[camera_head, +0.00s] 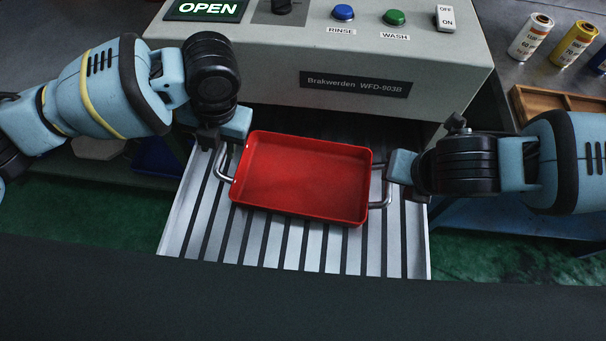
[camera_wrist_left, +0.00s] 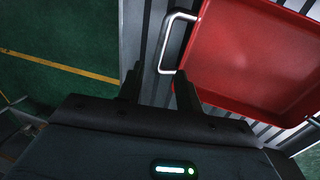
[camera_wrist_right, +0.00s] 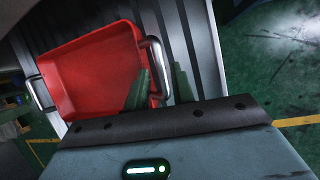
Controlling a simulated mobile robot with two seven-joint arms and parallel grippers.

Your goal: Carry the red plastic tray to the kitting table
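The red plastic tray (camera_head: 303,178) is empty and sits level on the ribbed metal shelf in front of the machine. It has a metal handle at each end. My left gripper (camera_head: 228,143) is at the tray's left handle (camera_head: 222,165); in the left wrist view its fingers (camera_wrist_left: 158,88) are apart, with the handle's end between or just ahead of them. My right gripper (camera_head: 398,172) is at the right handle (camera_head: 382,190); in the right wrist view its fingers (camera_wrist_right: 160,88) are apart, with the handle (camera_wrist_right: 157,65) between them. Contact is unclear. The kitting table is not identifiable.
The grey machine (camera_head: 350,55) with its OPEN sign and buttons stands directly behind the tray. Film canisters (camera_head: 531,36) and a wooden box (camera_head: 560,100) are on the counter at right. Green floor (camera_head: 480,255) shows on both sides of the shelf (camera_head: 190,235).

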